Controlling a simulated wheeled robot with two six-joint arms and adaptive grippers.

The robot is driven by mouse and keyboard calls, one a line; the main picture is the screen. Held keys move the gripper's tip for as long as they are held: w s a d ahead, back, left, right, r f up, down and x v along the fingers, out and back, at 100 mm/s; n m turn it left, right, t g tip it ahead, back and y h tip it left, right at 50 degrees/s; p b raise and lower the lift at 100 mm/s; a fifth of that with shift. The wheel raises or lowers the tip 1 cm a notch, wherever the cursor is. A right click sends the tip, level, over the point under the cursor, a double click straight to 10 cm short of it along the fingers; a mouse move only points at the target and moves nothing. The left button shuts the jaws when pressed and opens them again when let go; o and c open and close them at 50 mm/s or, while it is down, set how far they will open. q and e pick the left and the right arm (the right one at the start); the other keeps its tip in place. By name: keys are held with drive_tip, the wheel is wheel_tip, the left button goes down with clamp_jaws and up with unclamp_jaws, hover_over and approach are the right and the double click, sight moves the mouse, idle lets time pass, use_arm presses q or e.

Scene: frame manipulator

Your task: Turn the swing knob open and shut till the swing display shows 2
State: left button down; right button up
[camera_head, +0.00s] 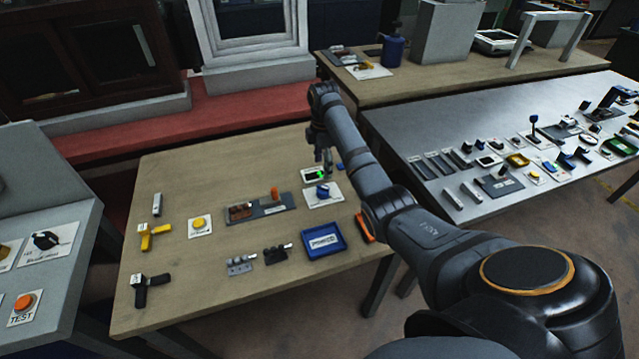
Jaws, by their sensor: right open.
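A blue knob (323,191) sits on a white plate on the wooden table; its label is too small to read, so I cannot be sure it is the swing knob. Just behind it is a small dark display (313,175) in a white frame with a green lit mark; I cannot read its number. My right gripper (324,160) points down just behind the display and is open, with nothing seen between its fingers. It is apart from the blue knob. My left gripper is not in view.
A blue tray (324,240), a grey base with an orange handle (262,207), a yellow button (199,224) and yellow (152,235) and black (148,288) tools share the wooden table. A panel with a black knob (47,240) stands at left. My right arm crosses the table's right edge.

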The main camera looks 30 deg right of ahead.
sight(323, 187)
drive_tip(key=shift+s+f, duration=0.25)
drive_tip(key=shift+f, duration=0.95)
wheel_tip(323, 187, down, 2)
drive_tip(key=shift+w+f+p, duration=0.1)
drive_tip(key=shift+p, duration=0.2)
wheel_tip(323, 187, down, 5)
drive_tip(key=shift+f, duration=0.15)
drive_tip(key=shift+d+f, duration=0.1)
drive_tip(key=shift+f, duration=0.1)
drive_tip(key=shift+w, duration=0.1)
drive_tip(key=c, duration=1.1)
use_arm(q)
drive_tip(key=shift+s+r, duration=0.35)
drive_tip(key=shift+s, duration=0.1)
use_arm(e)
drive_tip(key=shift+c, duration=0.2)
